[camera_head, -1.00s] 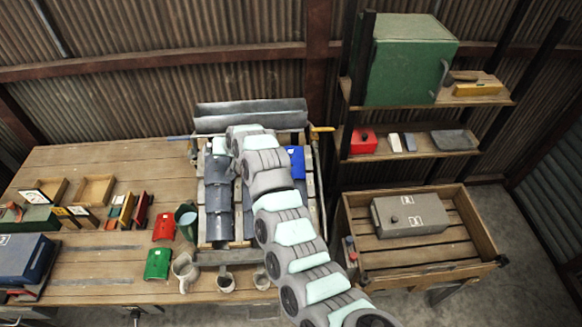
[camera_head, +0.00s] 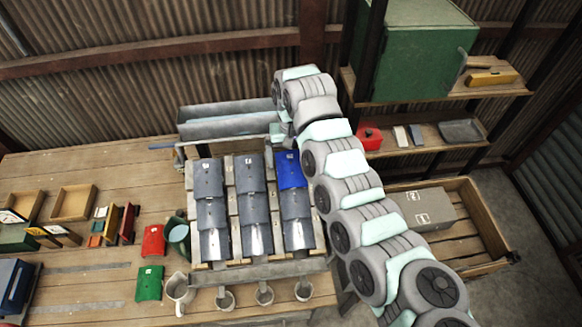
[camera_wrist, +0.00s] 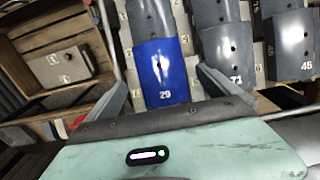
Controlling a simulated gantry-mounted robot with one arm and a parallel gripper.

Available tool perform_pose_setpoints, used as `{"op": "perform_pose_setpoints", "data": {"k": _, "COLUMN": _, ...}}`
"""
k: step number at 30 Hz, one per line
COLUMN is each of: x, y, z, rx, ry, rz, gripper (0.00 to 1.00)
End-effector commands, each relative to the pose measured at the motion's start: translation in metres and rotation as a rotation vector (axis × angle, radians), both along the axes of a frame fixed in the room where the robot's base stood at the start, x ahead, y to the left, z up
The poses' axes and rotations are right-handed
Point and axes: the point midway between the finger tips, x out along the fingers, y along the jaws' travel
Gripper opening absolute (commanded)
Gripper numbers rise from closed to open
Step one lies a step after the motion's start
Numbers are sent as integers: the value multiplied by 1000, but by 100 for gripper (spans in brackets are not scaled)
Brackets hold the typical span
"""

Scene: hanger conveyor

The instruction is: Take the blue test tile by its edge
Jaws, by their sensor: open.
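The blue test tile (camera_head: 289,170) lies at the top of the right-hand column on the tile rack, close below my gripper (camera_head: 281,139) in the head view. In the wrist view the blue tile (camera_wrist: 160,72), marked 29, appears between the two fingers of my gripper (camera_wrist: 161,78). The fingers are spread wide and hold nothing. Whether either finger touches the tile cannot be told. A grey tile (camera_wrist: 151,17) adjoins it in the same column.
Grey tiles (camera_head: 249,175) fill the neighbouring columns. A metal gutter (camera_head: 232,127) runs behind the rack. Loose red (camera_head: 153,241) and green (camera_head: 149,283) tiles lie on the bench at left. A wooden crate (camera_head: 490,216) with a grey box (camera_head: 422,208) stands at right.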

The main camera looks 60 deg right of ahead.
Motion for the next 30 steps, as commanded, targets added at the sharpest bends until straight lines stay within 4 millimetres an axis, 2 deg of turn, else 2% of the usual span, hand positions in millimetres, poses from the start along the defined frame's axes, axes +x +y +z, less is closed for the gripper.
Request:
{"op": "perform_pose_setpoints", "data": {"k": 8, "x": 0, "y": -1, "z": -16, "rx": -1, "ry": -1, "rz": -1, "gripper": 100}}
{"op": "perform_pose_setpoints", "data": {"k": 16, "x": 0, "y": -1, "z": -53, "rx": 2, "ry": 1, "rz": 1, "gripper": 100}}
{"op": "perform_pose_setpoints", "data": {"k": 23, "x": 1, "y": -2, "z": -57, "rx": -1, "ry": -2, "rz": 0, "gripper": 100}}
{"op": "perform_pose_setpoints", "data": {"k": 30, "x": 1, "y": -2, "z": -57, "rx": -1, "ry": -2, "rz": -1, "gripper": 83}}
